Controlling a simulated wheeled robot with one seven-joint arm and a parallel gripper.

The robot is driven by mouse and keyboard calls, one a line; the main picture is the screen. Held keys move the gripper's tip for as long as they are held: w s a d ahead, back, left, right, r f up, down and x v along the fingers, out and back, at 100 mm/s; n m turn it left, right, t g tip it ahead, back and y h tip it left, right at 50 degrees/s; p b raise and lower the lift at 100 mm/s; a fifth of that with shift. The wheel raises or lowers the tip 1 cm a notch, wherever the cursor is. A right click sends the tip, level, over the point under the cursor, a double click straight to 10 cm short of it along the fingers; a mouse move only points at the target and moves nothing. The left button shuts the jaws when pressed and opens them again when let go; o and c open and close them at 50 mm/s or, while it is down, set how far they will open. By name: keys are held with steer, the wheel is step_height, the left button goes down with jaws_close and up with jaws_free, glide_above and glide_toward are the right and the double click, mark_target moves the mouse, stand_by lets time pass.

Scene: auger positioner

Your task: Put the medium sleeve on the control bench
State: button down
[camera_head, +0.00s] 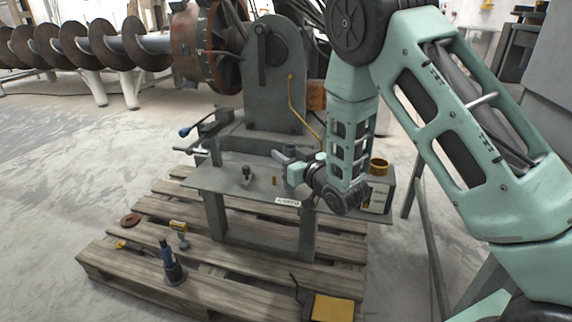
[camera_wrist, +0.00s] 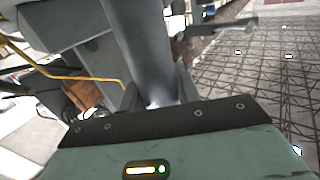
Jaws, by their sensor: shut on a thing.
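My gripper (camera_head: 295,172) is shut on a grey cylindrical sleeve (camera_head: 288,168), over the right part of the control bench (camera_head: 217,180). In the wrist view the sleeve (camera_wrist: 140,45) stands between the two fingers of my gripper (camera_wrist: 158,92) as a smooth, dark grey tube. The sleeve looks roughly upright. Its lower end is close to the bench top, but I cannot tell whether it touches. The bench is a grey-green metal table with a white label on its front edge. A small dark upright fitting (camera_head: 246,175) and a brass peg (camera_head: 274,181) stand on it, left of the sleeve.
A grey machine housing (camera_head: 275,75) with a yellow pipe rises behind the bench. The wooden pallet (camera_head: 210,285) holds a blue-topped tool (camera_head: 172,265), a rusty ring (camera_head: 130,220) and a yellow-topped box (camera_head: 332,308).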

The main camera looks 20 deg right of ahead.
step_height(320, 180, down, 2)
steer(key=c, duration=1)
jaws_free()
steer(key=shift+s, duration=0.1)
